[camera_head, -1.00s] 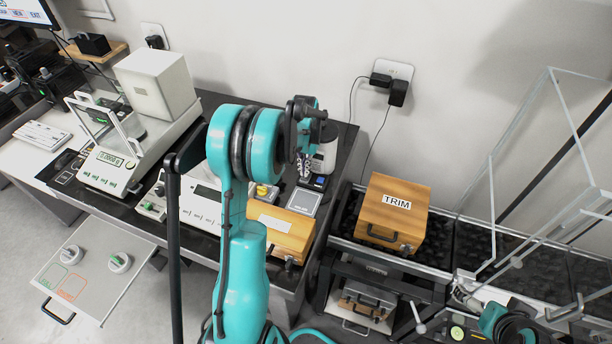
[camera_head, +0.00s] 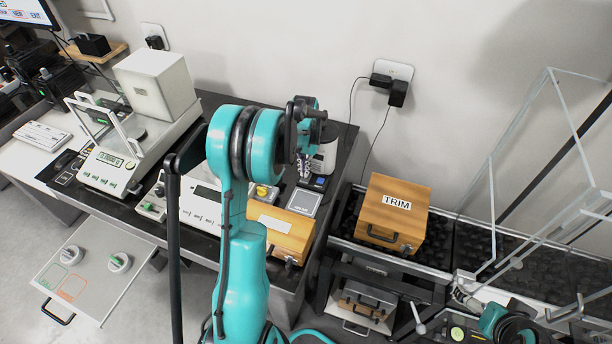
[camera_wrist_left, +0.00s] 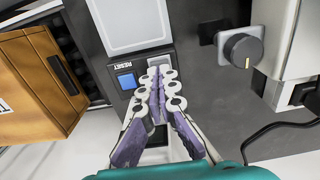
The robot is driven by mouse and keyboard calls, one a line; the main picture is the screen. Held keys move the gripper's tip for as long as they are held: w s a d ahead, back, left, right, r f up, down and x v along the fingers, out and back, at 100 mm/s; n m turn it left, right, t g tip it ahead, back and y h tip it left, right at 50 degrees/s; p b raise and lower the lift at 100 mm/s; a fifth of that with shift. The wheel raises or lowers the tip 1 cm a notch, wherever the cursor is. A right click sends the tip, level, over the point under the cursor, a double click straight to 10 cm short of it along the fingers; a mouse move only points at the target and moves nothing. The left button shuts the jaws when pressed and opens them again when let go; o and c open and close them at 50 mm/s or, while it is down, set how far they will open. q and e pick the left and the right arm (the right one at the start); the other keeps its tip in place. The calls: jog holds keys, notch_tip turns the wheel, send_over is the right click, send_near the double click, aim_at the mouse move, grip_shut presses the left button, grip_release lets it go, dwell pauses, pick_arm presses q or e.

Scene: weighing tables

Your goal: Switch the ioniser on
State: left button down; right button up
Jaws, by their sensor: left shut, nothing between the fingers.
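A dark round knob (camera_wrist_left: 243,50) with a yellow mark sits on a grey mount beside a pale device (camera_wrist_left: 300,40) in the left wrist view; I take this device to be the ioniser. In the head view the pale device (camera_head: 326,150) is partly hidden behind my left wrist. My left gripper (camera_wrist_left: 161,75) is shut and empty, its fingertips over the panel beside a blue button (camera_wrist_left: 126,80) labelled RESET, apart from the knob. In the head view it (camera_head: 303,168) points down at the dark table. My right arm shows only in part at the lower right.
A wooden box marked TRIM (camera_head: 394,215) stands on the right bench. Another wooden case (camera_head: 285,232) lies near the left gripper. A balance (camera_head: 110,165) stands at the left. A wall socket with plugs (camera_head: 392,80) has cables hanging. A clear-sided frame (camera_head: 492,190) stands at right.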

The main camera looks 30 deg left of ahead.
aim_at(306, 179)
pick_arm(q)
jog(key=shift+f, duration=0.15)
notch_tip(306, 179, up, 7)
jog(key=p, duration=0.4)
dwell(0.5)
dwell(0.5)
jog(key=s+d+r+m+t, duration=0.1)
jog(key=s+d+r+t, duration=0.1)
jog(key=s+d+r, duration=0.3)
jog(key=s+d+r+t, duration=0.1)
jog(key=s+d+r, duration=0.1)
jog(key=d+r, duration=0.4)
jog(key=s+d+f+m+t+b, duration=0.1)
jog(key=s+d+t, duration=0.3)
jog(key=s+d, duration=0.7)
jog(key=shift+s+m+b, duration=0.3)
jog(key=shift+s, duration=0.3)
